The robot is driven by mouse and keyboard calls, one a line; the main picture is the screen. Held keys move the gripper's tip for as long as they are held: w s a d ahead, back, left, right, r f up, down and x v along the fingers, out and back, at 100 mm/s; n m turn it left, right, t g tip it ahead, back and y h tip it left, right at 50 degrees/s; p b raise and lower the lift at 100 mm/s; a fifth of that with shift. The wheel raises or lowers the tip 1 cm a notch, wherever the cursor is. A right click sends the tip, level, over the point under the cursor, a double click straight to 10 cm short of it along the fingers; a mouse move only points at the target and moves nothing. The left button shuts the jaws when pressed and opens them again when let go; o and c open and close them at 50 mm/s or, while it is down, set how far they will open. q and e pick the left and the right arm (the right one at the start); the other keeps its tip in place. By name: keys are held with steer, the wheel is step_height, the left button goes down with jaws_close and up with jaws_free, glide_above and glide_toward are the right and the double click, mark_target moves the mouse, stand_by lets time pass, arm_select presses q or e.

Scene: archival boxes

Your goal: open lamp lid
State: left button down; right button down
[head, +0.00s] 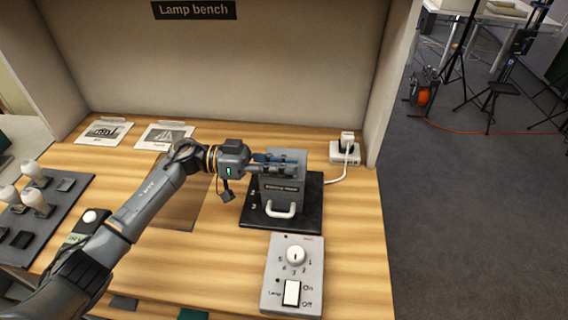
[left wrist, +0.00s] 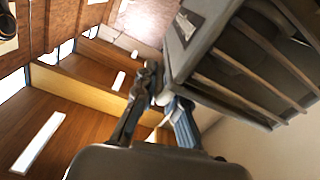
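The lamp housing (head: 284,186) is a dark grey box with a label on its front and slotted sides, standing on a black base (head: 253,218). A pale handle (head: 282,213) sits low at its front. I cannot tell how far its lid is open. My left gripper (head: 272,163) reaches in from the left at the housing's upper left side. In the left wrist view its fingers (left wrist: 164,98) are apart beside the lower corner of the grey housing (left wrist: 215,55), which hides part of one finger. Contact is unclear. My right gripper is not in view.
A control box (head: 293,270) with a dial and lamp switch lies in front of the base. A white plug and socket (head: 345,152) stand at the right. Bulbs in a holder tray (head: 57,192) are at the left. Two picture cards (head: 165,136) lie at the back.

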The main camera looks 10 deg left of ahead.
mark_target(288, 151)
arm_select(q)
steer(key=shift+w+r+p, duration=0.1)
steer(key=shift+r+p, duration=0.2)
steer(key=shift+p, duration=0.2)
steer(key=w+r+n+p, duration=0.2)
steer(key=p, duration=0.2)
steer(key=shift+w+n, duration=0.2)
steer(key=shift+n, duration=0.2)
steer(key=shift+w+n+p, duration=0.3)
steer(key=shift+w+p, duration=0.05)
steer(key=shift+p, duration=0.1)
steer(key=shift+w+r+n+p, duration=0.2)
steer(key=shift+w+n+p, duration=0.15)
steer(key=shift+w+n, duration=0.4)
steer(key=shift+w+r+n, duration=0.1)
steer(key=shift+w+n, duration=1.05)
steer(key=shift+w, duration=0.15)
